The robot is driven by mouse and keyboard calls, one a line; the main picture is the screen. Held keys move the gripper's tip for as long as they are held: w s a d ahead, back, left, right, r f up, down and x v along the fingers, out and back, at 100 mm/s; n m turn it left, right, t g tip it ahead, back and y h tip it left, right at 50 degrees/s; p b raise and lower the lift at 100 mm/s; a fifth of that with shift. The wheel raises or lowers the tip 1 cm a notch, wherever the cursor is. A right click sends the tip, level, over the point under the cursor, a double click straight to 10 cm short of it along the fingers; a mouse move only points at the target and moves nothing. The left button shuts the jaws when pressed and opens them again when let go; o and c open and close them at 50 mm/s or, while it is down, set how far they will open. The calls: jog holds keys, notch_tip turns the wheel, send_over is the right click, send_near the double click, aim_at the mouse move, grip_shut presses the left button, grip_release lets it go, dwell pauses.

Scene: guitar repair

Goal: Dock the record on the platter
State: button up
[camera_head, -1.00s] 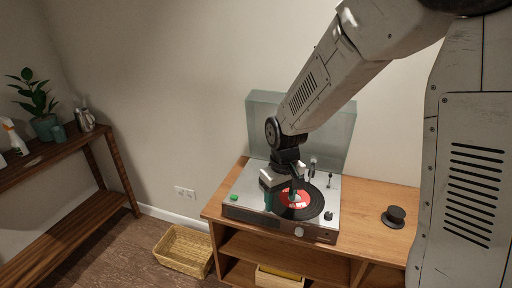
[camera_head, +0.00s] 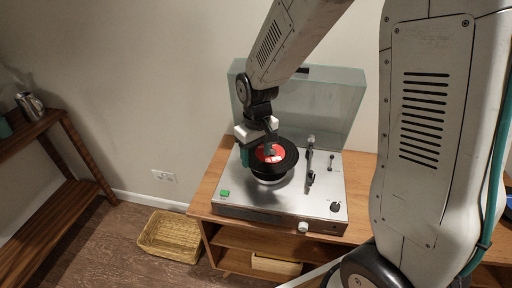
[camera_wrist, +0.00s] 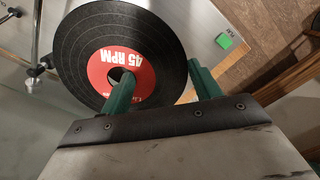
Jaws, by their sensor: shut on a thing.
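The record (camera_head: 284,166) is a black disc with a red "45 RPM" label. The record seems slightly above the platter, but the exact gap cannot be told. My gripper (camera_head: 258,150) is shut on the record. In the wrist view, one green finger of my gripper (camera_wrist: 160,85) is at the centre hole of the record (camera_wrist: 85,50) and the other is outside its rim. The spindle is hidden.
The tonearm (camera_head: 309,168) stands right of the platter. The clear lid (camera_head: 330,105) is raised behind the turntable. A green button (camera_head: 225,193) sits at its front left corner. The turntable stands on a wooden cabinet (camera_head: 205,195). A wicker basket (camera_head: 170,237) is on the floor to the left.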

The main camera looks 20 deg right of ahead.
aim_at(257, 161)
jog(key=shift+a+f, duration=0.1)
jog(key=shift+f, duration=1.85)
jog(key=shift+s+f, duration=0.2)
jog(key=shift+f, duration=0.05)
jog(key=shift+s+f, duration=0.15)
jog(key=shift+s, duration=0.1)
jog(key=shift+w+r, duration=0.2)
jog(key=shift+r, duration=0.65)
jog(key=shift+w+r, duration=0.1)
jog(key=shift+w, duration=0.1)
jog(key=shift+f, duration=0.65)
dwell(0.3)
jog(key=shift+s+f, duration=0.15)
jog(key=shift+f, duration=0.05)
